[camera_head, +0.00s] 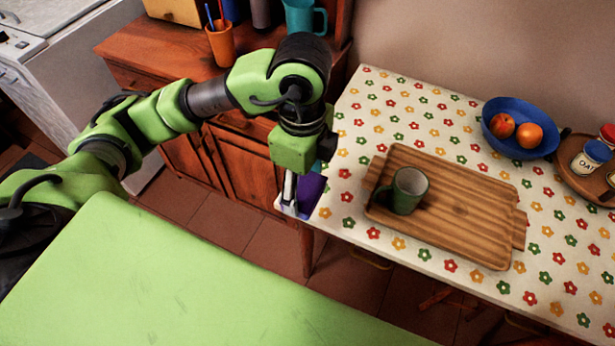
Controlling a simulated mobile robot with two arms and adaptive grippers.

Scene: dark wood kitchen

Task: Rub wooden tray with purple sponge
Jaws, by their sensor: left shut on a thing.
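The wooden tray (465,222) lies flat on the flower-patterned table, with a green mug (404,191) standing on its left part. My left gripper (296,205) points down at the table's left end, left of the tray and apart from it. It is shut on the purple sponge (310,192), which shows partly behind the fingers. The arm hides part of the sponge, and I cannot tell whether the sponge touches the tabletop. My right gripper is not in view.
A blue bowl (496,136) with fruit stands behind the tray. A round wooden board (577,181) with jars is at the far right. A wooden cabinet (247,170) stands behind my left arm, with an orange cup (221,44) on it. The table's front strip is clear.

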